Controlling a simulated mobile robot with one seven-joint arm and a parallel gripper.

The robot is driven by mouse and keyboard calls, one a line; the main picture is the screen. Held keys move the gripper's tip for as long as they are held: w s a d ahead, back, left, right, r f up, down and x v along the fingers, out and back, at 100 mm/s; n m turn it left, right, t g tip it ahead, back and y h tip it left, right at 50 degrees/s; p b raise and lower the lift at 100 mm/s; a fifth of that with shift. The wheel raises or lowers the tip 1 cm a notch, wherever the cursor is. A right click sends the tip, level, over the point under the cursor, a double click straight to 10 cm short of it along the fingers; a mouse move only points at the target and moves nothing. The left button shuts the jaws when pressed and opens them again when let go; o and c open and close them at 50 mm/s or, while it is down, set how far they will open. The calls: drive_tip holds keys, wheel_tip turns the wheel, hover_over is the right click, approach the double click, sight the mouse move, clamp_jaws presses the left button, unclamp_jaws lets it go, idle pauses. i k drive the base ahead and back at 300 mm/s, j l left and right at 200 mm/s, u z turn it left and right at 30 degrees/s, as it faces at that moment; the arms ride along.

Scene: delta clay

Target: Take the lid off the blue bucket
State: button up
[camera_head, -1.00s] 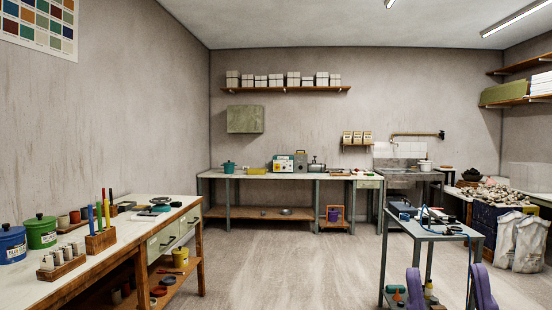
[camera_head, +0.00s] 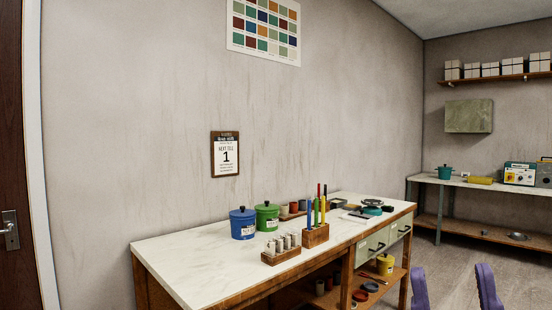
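The blue bucket (camera_head: 243,228) stands on the white-topped workbench at the left, near the wall. Its dark blue lid (camera_head: 242,212) with a small knob is on top, and a white label shows on its front. My gripper (camera_head: 452,268) shows at the bottom right as two purple fingers set wide apart, with only floor seen between them. It is open and empty, well to the right of the bucket and apart from the bench.
A green lidded bucket (camera_head: 267,216) stands just right of the blue one. In front are a wooden rack of pale jars (camera_head: 281,249) and a wooden block with upright coloured sticks (camera_head: 315,236). The near left part of the workbench top (camera_head: 185,258) is bare.

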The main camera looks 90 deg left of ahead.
sight(243, 212)
drive_tip(key=u, duration=3)
drive_tip(key=i+l+z, duration=0.1)
drive_tip(key=l, duration=0.3)
drive_tip(key=i+l+z, duration=0.1)
drive_tip(key=i+l, duration=0.25)
